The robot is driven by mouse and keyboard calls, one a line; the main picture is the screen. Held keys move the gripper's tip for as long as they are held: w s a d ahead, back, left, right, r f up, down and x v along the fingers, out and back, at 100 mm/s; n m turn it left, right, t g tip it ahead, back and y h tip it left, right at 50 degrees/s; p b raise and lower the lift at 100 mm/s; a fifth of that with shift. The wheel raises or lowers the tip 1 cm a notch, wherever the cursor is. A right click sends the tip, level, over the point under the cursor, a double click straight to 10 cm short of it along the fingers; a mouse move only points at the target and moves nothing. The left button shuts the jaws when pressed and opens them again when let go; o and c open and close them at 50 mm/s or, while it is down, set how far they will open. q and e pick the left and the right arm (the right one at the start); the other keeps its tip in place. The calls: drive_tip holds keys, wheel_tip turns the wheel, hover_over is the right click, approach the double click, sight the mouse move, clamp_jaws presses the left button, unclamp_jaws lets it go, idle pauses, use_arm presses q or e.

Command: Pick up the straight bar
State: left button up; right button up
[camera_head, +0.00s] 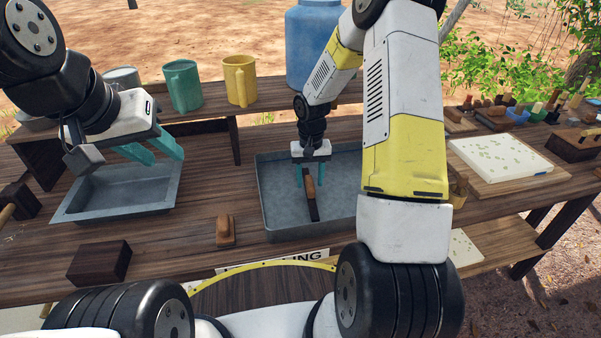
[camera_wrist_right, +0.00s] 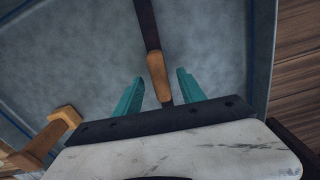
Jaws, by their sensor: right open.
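The straight bar (camera_head: 313,211) is long and dark with an orange-brown wooden middle part, and lies in the grey metal tray (camera_head: 267,229). In the right wrist view the bar (camera_wrist_right: 147,25) runs from the top edge down between the fingers. My right gripper (camera_head: 311,180) points down over the bar. Its teal fingers are open, one on each side of the wooden part, with gaps visible in the wrist view (camera_wrist_right: 161,80). My left gripper (camera_head: 163,156) is open and empty above a second, shallower grey tray (camera_head: 118,212) at the left.
A dark wooden block (camera_head: 100,263) is at the front left. Green (camera_head: 183,86) and yellow (camera_head: 240,80) mugs stand on the rear shelf. A white slab (camera_head: 498,157) lies at the right.

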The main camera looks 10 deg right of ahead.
drive_tip(key=shift+f, duration=0.85)
drive_tip(key=shift+c, duration=0.5)
clamp_jaws()
